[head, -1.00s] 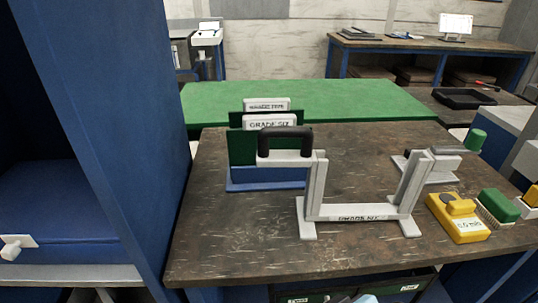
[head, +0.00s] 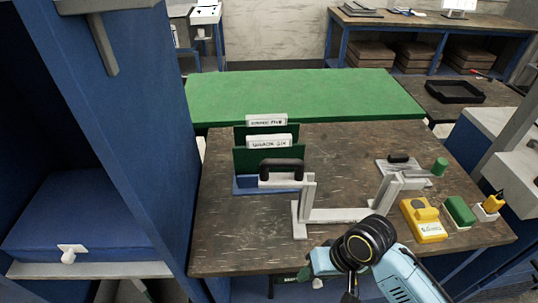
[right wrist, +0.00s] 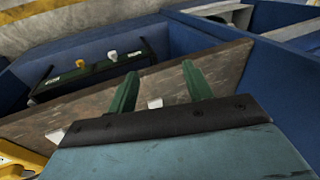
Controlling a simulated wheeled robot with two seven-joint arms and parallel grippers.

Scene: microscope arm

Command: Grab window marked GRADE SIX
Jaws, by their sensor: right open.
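The window marked GRADE SIX is a dark green plate (head: 246,160) with a white label tab (head: 269,141) on top. It stands upright in a blue rack (head: 245,187) on the wooden bench. A second green plate stands just behind it with its own white tab (head: 266,120). A grey frame (head: 340,214) with a black handle stands in front and hides part of the rack. My right arm (head: 395,275) comes in at the lower right, with its hand low at the bench's front edge, apart from the plates. In the right wrist view my right gripper (right wrist: 159,72) has its green fingers apart and empty. My left gripper is not in view.
A yellow block (head: 424,222), a green block (head: 459,212) and a small stand (head: 407,172) sit on the right of the bench. A blue cabinet (head: 130,150) borders the left. A green table (head: 300,95) lies behind. The bench's front left is clear.

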